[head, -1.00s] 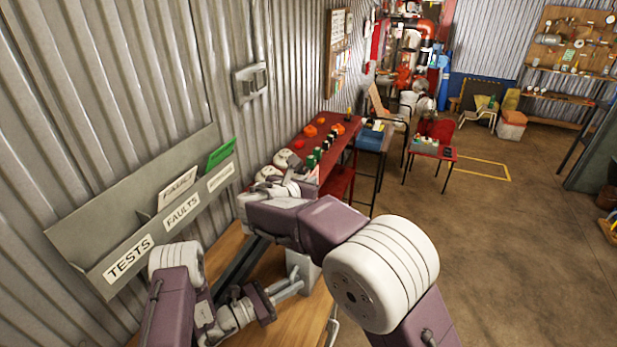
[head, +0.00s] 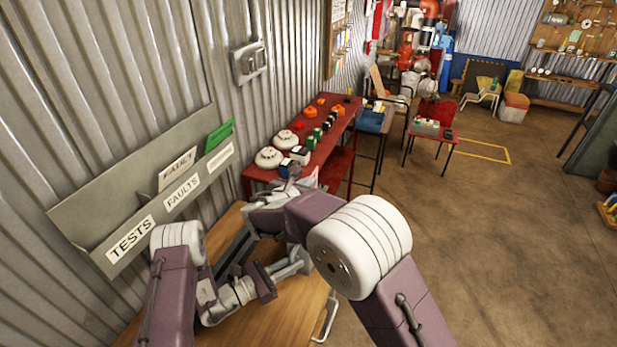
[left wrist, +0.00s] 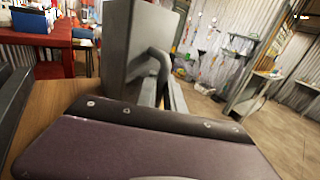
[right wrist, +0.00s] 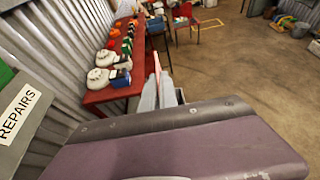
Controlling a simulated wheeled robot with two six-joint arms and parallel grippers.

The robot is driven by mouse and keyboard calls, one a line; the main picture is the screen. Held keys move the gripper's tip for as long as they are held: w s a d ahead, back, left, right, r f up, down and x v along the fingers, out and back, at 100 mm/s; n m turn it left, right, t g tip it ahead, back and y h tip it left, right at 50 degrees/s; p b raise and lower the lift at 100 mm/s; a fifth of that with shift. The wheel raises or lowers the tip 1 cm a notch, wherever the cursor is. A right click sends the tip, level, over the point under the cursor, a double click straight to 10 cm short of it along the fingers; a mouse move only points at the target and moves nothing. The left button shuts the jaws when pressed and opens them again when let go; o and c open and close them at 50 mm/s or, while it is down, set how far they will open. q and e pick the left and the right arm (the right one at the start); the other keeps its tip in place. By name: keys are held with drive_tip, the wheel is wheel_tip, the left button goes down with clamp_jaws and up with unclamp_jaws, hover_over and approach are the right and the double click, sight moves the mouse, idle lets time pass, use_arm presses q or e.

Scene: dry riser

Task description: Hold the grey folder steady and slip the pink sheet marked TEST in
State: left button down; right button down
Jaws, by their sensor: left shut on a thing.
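The grey folder (left wrist: 118,40) stands upright close ahead of my left gripper (left wrist: 162,80) in the left wrist view. My left gripper, low over the wooden bench in the head view (head: 292,268), is shut on it. In the head view my right arm largely hides the folder. My right gripper (right wrist: 157,95) is higher and farther out, with its fingers close together on the thin pink sheet (right wrist: 157,62), which shows nearly edge-on. In the head view the sheet (head: 310,179) is a small pale pink patch beyond my right wrist. Its TEST marking cannot be read.
A grey wall rack (head: 75,225) is labelled TESTS, FAULTS and REPAIRS; it holds a FAULT card (head: 177,167) and a green card (head: 220,136). A red table (head: 325,150) with detectors stands beyond the wooden bench (head: 290,318).

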drive_tip(key=shift+f, duration=1.9)
drive_tip(key=c, duration=1.6)
unclamp_jaws()
drive_tip(key=v, duration=1.2)
